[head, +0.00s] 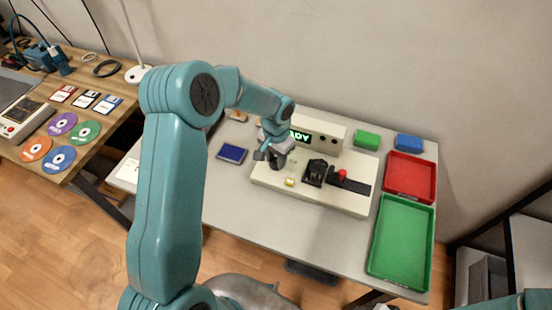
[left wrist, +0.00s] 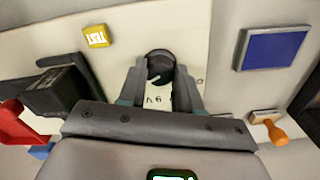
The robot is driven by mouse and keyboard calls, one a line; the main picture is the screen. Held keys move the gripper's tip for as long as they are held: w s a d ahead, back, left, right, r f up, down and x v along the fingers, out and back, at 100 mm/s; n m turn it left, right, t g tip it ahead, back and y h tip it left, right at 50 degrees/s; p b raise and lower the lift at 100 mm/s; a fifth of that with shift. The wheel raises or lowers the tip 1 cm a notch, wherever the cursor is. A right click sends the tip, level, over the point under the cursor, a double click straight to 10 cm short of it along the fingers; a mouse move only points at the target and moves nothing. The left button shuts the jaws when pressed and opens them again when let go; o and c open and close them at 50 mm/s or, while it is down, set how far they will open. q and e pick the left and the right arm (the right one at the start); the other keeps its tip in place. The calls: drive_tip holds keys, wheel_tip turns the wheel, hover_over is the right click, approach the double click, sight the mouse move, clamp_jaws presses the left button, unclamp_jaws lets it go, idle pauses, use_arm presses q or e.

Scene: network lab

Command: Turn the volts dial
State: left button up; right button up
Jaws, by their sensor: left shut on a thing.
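The volts dial (left wrist: 160,66) is a dark round knob on the pale top of the tester (head: 328,200), with a printed "9V" beside it in the left wrist view. My left gripper (head: 272,160) is over the left part of the tester. In the left wrist view its two fingers (left wrist: 160,74) are shut on the dial, one on each side. In the head view the gripper hides most of the dial. The pointer's exact setting cannot be read. My right gripper is not in view.
A yellow TEST button (left wrist: 97,36) and a black clamp (head: 318,172) with a red knob sit on the tester. A partly covered green-lit display (head: 300,136) stands behind. A blue pad (head: 232,153) lies left; red (head: 410,178) and green (head: 400,240) trays are at right.

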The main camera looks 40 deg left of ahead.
use_arm(q)
drive_tip(key=shift+m, duration=0.5)
drive_tip(key=o, duration=1)
drive_tip(key=shift+w, duration=0.1)
drive_tip(key=shift+o, duration=0.2)
wheel_tip(320, 180, up, 16)
drive_tip(key=shift+r+b, duration=0.2)
drive_tip(key=shift+b, duration=0.25)
